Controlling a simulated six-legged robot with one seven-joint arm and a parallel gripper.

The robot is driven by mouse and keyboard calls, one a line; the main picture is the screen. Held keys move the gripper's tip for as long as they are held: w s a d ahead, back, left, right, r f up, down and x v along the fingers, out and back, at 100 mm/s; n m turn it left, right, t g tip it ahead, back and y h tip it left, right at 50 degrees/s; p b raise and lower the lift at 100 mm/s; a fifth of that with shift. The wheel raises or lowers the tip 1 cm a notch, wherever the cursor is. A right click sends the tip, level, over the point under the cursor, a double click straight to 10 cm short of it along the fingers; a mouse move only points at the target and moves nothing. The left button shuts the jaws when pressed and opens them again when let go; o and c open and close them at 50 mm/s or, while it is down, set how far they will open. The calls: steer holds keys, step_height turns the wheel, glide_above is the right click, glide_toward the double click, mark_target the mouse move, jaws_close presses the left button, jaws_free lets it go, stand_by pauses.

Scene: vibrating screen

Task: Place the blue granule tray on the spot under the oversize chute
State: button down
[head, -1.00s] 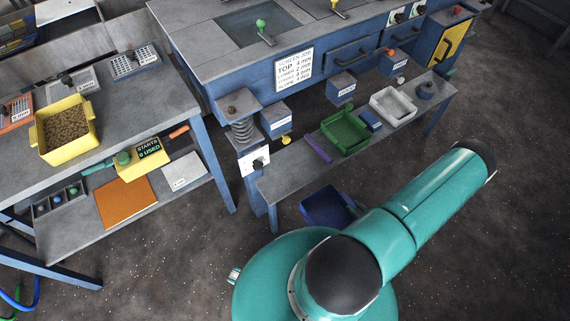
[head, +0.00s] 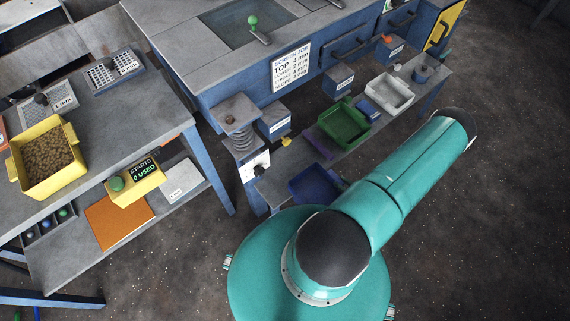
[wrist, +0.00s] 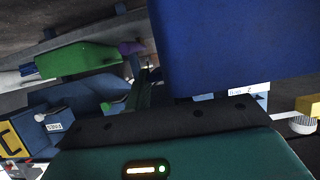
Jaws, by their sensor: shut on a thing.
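The blue granule tray (head: 309,184) shows beside and over the near left end of the low bench (head: 285,170), partly hidden by my arm; I cannot tell its height above the bench. In the wrist view the tray (wrist: 235,40) is a large blue wall filling the upper right. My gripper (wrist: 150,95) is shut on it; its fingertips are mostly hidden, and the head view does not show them. Labelled blue chutes hang along the machine. The nearest one (head: 274,122) is over the bench's left part, but its label is too small to read. The spot below is partly hidden.
A green tray (head: 342,126) and a white tray (head: 388,94) stand further along the bench, with a purple strip (head: 318,143) beside the green one. A spring post (head: 239,135) stands at the bench's left end. A table with a yellow granule bin (head: 47,158) is left.

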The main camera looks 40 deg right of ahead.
steer(key=r+x, duration=0.1)
steer(key=x, duration=0.5)
steer(key=w+r+x, duration=0.1)
steer(key=x, duration=0.5)
steer(key=r+x, duration=0.2)
steer(key=x, duration=0.4)
steer(key=shift+w, duration=0.25)
steer(key=shift+f, duration=0.35)
steer(key=c, duration=1.2)
jaws_free()
steer(key=shift+f, duration=0.1)
steer(key=shift+c, duration=0.2)
